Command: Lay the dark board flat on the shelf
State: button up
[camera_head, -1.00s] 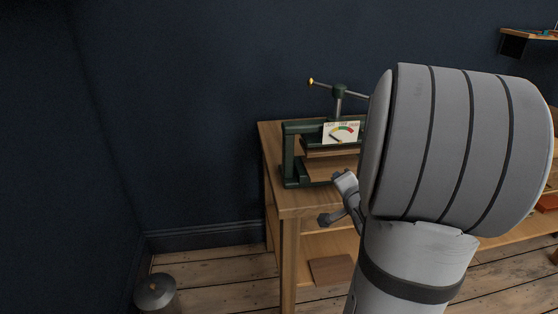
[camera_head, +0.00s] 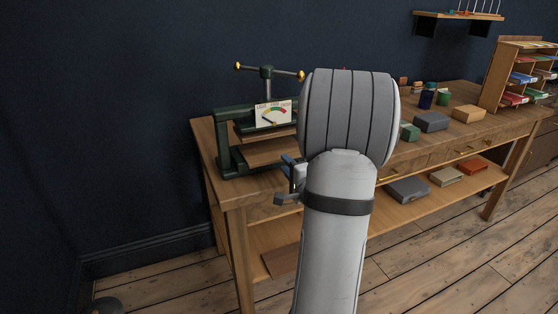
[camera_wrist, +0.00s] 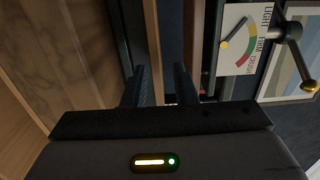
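A flat brown board (camera_head: 281,262), the darkest loose board I can make out, lies on the bench's lower shelf (camera_head: 262,236) at its left end. My arm hides part of that shelf. My gripper (camera_wrist: 160,85) is at the front of the green press on the bench top. In the wrist view its two fingers are apart, with a gap between them and nothing visibly gripped. A lighter wood board (camera_head: 268,152) is inside the press, below the dial card. A wood strip (camera_wrist: 153,45) also shows beyond the gap in the wrist view.
The green press (camera_head: 233,160) carries a dial card (camera_head: 273,114) and a top handle with brass ends. To the right, several books and a pigeonhole rack (camera_head: 505,75) stand on the bench top. More books lie on the lower shelf's right part. The floor in front is clear.

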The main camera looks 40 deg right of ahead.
jog(key=shift+x, duration=1.65)
grip_shut()
notch_tip(320, 180, up, 3)
jog(key=shift+f+p, duration=0.1)
jog(key=shift+p, duration=1.15)
jog(key=shift+f, duration=0.1)
jog(key=s+a+r, duration=0.1)
jog(key=s+r, duration=0.1)
jog(key=s, duration=0.5)
jog(key=s+a+r+b, duration=0.1)
jog(key=s+a+r, duration=0.1)
jog(key=s, duration=0.4)
jog(key=shift+s+r, duration=0.4)
jog(key=shift+r, duration=0.05)
